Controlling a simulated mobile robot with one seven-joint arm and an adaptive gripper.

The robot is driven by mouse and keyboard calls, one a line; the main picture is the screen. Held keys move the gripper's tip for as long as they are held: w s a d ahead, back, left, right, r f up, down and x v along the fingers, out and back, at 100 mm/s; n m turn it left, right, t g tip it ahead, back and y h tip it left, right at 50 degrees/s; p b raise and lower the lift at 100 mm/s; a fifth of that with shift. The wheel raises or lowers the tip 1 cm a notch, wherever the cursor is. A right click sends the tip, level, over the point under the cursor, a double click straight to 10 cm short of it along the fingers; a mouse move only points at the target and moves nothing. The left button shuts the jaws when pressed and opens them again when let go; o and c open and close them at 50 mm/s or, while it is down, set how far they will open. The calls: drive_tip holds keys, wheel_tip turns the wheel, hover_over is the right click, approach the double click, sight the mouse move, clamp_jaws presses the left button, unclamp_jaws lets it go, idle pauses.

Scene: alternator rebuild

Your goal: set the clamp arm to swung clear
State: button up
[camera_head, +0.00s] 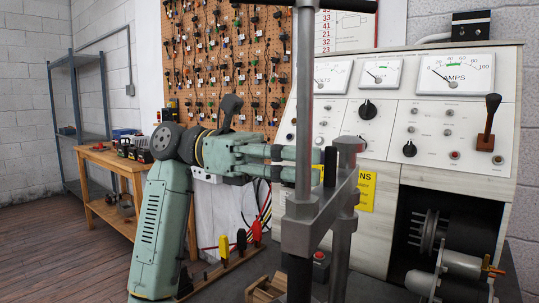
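My gripper (316,166) reaches in from the left at mid-height, its two green fingers pointing right. The fingers lie one above the other with a narrow gap. A grey steel post crosses in front of them, so I cannot tell whether anything is held between the tips. A short black upright piece (330,166) stands just past the tips; contact is unclear. I cannot pick out the clamp arm with certainty. A brass-coloured lever (491,266) sits by the silver cylindrical unit (452,264) at the lower right, well away from my gripper.
The grey steel frame (304,120) with its posts and crosspiece stands close in front. A white test panel (449,130) with gauges, knobs and a lever fills the right. Colored-handled tools (241,241) stand low in the middle. A wooden bench (106,157) and open floor are at left.

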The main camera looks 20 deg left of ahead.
drive_tip(key=a, duration=0.9)
drive_tip(key=shift+w, duration=0.3)
